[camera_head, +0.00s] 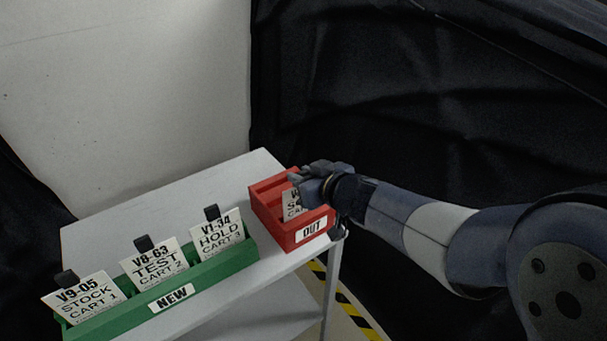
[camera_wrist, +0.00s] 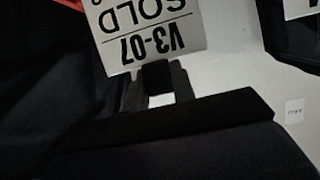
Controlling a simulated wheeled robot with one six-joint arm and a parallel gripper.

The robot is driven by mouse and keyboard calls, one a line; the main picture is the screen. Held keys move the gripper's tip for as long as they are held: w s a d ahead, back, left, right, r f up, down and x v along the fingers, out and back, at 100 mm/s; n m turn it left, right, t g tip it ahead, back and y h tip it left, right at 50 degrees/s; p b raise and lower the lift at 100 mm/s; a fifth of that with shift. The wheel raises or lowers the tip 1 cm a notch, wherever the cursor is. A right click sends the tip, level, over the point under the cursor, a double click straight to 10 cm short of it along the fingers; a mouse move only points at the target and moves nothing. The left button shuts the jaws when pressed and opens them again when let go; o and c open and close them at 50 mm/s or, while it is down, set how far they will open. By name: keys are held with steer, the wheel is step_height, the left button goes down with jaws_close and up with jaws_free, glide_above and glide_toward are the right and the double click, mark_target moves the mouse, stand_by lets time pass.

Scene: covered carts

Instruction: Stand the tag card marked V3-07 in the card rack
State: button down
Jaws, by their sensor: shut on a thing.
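The tag card V3-07 (camera_wrist: 150,38), white with black print reading SOLD, shows upside down in the wrist view. My gripper (camera_wrist: 157,82) is shut on the black tab at its edge. In the head view my gripper (camera_head: 298,181) is at the red OUT box (camera_head: 286,236), and the card (camera_head: 291,206) shows partly below the fingers, its print half covered. I cannot tell whether its lower edge touches the box floor. The green rack (camera_head: 216,271) labelled NEW holds three upright, leaning cards: V9-05 STOCK (camera_head: 86,299), V8-63 TEST (camera_head: 155,264) and V1-34 HOLD (camera_head: 217,234).
The rack and box stand on a light grey cart top (camera_head: 160,205), bare behind the green rack. Black covers (camera_head: 420,110) hang behind and to the right. Yellow-black floor tape (camera_head: 345,305) shows below the cart.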

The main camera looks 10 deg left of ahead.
steer(key=c, duration=1.1)
jaws_free()
steer(key=p+v, duration=0.4)
steer(key=v, duration=0.6)
steer(key=shift+s+d+r, duration=0.2)
steer(key=shift+d, duration=0.1)
